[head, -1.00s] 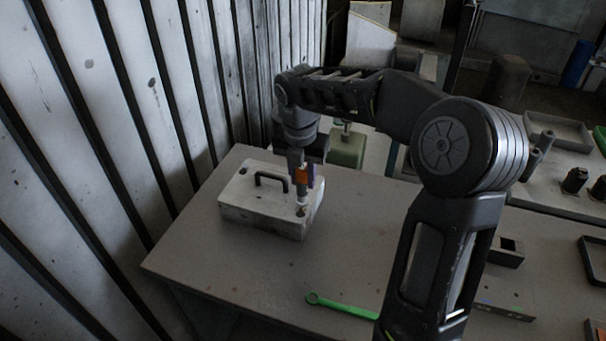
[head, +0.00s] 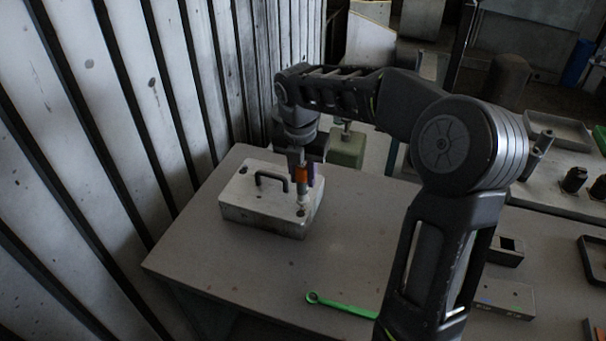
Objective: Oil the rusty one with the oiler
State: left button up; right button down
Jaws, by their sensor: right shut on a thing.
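The blower housing (head: 255,210) is a pale grey metal box with a black handle (head: 270,178) on its lid; it sits on the table near the wall. Dark bolt-like spots show at the lid's corners. My right gripper (head: 304,176) points down over the lid's right front corner and is shut on the oiler (head: 304,190), which has an orange part and a pale tip. The tip is at or just above a dark corner spot (head: 301,212); contact cannot be told. My left gripper is not in view.
A green wrench (head: 340,304) lies on the table (head: 215,264) in front of the housing. A corrugated wall (head: 130,120) runs close along the left. Small metal blocks (head: 505,298) and trays (head: 560,130) are at the right.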

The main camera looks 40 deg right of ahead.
aim_at(304, 164)
notch_tip(304, 164, up, 2)
jog(key=shift+r+p, duration=0.25)
jog(key=shift+p, duration=0.5)
jog(key=shift+r, duration=2.1)
jog(key=shift+s+f, duration=0.1)
